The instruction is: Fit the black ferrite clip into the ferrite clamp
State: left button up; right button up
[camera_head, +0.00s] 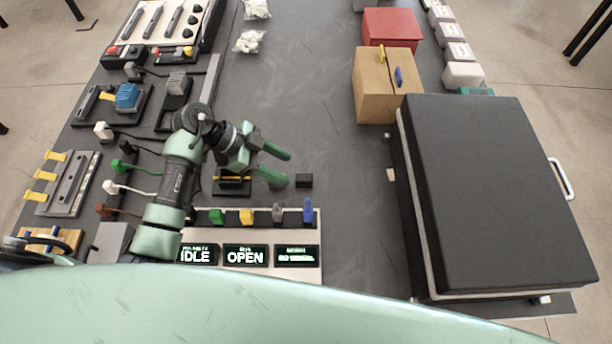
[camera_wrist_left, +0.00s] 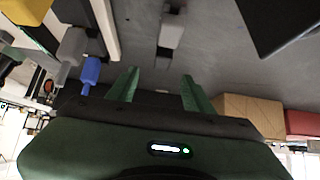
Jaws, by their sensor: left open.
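A black holder with an orange strip (camera_head: 232,186), perhaps the ferrite clamp, sits under my left gripper and is partly hidden. My right gripper is not in view.
A panel (camera_head: 300,263) with coloured plugs and displays reading IDLE and OPEN stands in front. A large black case (camera_head: 490,190), a tan box (camera_head: 381,85) and a red box (camera_head: 391,27) stand at right. Fixtures and cables crowd the left. The table's middle is clear.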

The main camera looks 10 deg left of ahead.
aim_at(303, 177)
pick_arm(q)
jog(key=shift+w+d+f, duration=0.1)
jog(key=shift+w+f, duration=0.15)
jog(key=shift+f, duration=0.3)
jog(key=p+x, duration=0.1)
jog(key=x, duration=0.6)
jog(key=shift+d, duration=0.3)
grip_shut()
